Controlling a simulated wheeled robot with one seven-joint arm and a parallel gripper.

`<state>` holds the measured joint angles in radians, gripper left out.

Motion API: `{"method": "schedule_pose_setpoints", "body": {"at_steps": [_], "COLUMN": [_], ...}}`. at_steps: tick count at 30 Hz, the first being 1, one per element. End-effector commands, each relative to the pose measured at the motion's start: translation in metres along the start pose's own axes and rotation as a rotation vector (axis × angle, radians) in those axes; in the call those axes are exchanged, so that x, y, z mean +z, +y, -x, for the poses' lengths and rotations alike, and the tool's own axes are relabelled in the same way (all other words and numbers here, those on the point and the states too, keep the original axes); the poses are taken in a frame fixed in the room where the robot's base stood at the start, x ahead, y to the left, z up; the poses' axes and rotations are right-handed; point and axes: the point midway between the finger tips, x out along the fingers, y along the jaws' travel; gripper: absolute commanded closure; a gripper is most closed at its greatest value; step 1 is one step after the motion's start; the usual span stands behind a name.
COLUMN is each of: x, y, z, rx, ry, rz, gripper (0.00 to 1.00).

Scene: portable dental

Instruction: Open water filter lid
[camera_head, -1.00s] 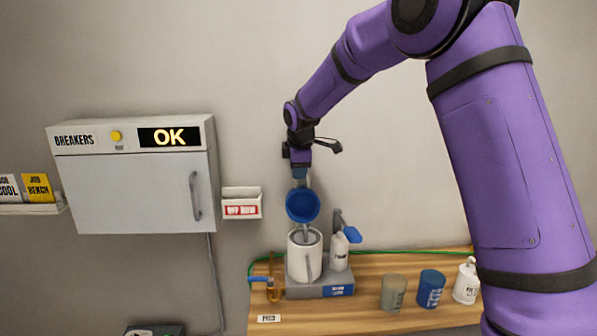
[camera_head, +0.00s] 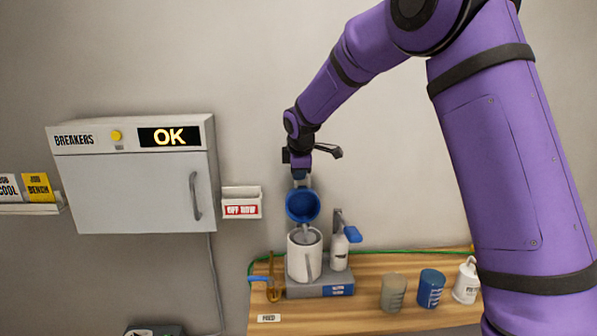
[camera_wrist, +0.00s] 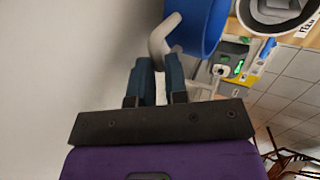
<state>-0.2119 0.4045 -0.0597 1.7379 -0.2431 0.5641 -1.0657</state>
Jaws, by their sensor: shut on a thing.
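The water filter is a white cylinder (camera_head: 304,262) on a grey base on the wooden counter. Its blue lid (camera_head: 302,207) is swung up, tilted well above the open rim, its round face toward the head camera. My gripper (camera_head: 301,181) is above and behind the lid. In the wrist view, the teal fingers of my gripper (camera_wrist: 160,75) are shut around the pale bent handle (camera_wrist: 160,40) of the blue lid (camera_wrist: 199,24). The part of the handle between the fingers is partly hidden. The open white cylinder (camera_wrist: 270,20) shows beyond the lid.
A white bottle (camera_head: 340,252) and a blue lever (camera_head: 353,234) stand right of the filter. A grey cup (camera_head: 393,291), a blue cup (camera_head: 431,289) and a white bottle (camera_head: 466,283) are further right. The breaker cabinet (camera_head: 130,190) is left; the wall is close behind.

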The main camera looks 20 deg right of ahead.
Motion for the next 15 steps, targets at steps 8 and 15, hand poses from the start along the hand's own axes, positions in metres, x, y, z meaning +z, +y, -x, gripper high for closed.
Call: {"method": "schedule_pose_setpoints", "body": {"at_steps": [8, 15], "x": [-0.001, -0.001], "y": [-0.019, -0.020], "z": [0.015, 0.015], "rx": [0.049, 0.046], "ry": [0.004, 0.003], "rz": [0.000, -0.001], "gripper": [1.00, 1.00]}}
